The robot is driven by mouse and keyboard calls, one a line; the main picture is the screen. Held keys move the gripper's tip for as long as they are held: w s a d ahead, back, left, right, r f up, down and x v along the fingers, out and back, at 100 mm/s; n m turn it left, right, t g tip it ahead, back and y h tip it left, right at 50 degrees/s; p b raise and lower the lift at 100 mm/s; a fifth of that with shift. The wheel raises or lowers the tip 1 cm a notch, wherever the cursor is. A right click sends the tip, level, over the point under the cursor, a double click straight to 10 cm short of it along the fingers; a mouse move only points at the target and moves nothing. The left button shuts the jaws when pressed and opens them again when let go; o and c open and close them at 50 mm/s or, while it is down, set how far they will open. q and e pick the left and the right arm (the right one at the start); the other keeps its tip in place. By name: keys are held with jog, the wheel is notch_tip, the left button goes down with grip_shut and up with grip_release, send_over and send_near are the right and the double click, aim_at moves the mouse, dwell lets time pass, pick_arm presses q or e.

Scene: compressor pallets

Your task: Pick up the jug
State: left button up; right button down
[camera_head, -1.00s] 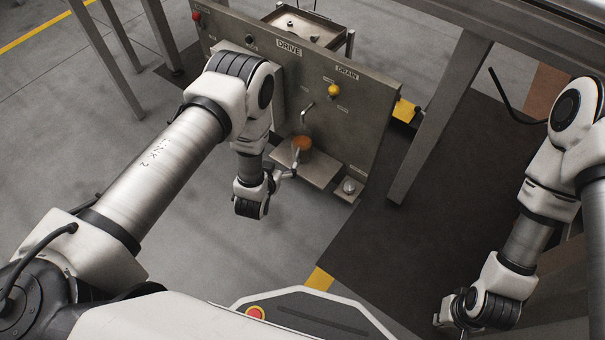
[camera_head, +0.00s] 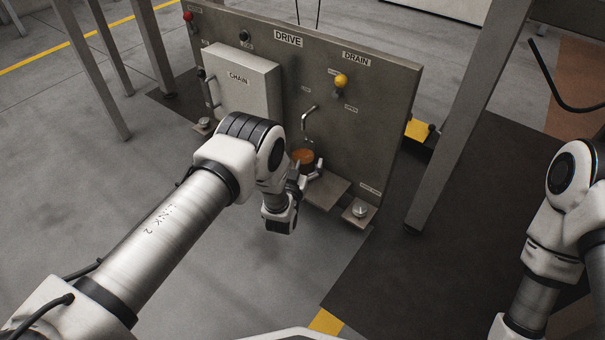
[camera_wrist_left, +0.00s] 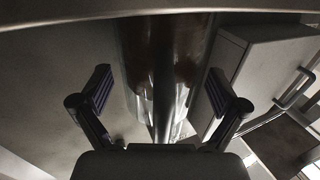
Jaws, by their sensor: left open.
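The jug (camera_head: 303,156) is a small vessel with orange-brown contents, below the spout on the front of the grey panel. My left gripper (camera_head: 305,173) is at the near side of the jug, and my wrist hides part of the jug's lower body. In the left wrist view, the jug (camera_wrist_left: 165,65) shows as a shiny upright cylinder. The open fingers of my left gripper (camera_wrist_left: 160,82) are on either side of it, with gaps between the pads and the wall. My right gripper is out of the picture, below the lower right.
A steel shelf (camera_head: 328,190) juts from the panel (camera_head: 375,120) beside the jug. The spout (camera_head: 309,121) hangs just above. The CHAIN cover (camera_head: 240,85) stands left of my gripper, with a handle. A steel post (camera_head: 450,130) stands right. Floor in front is clear.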

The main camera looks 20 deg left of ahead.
pick_arm(q)
jog(key=shift+w+r, duration=0.1)
jog(key=shift+w, duration=0.15)
jog(key=c, duration=1.4)
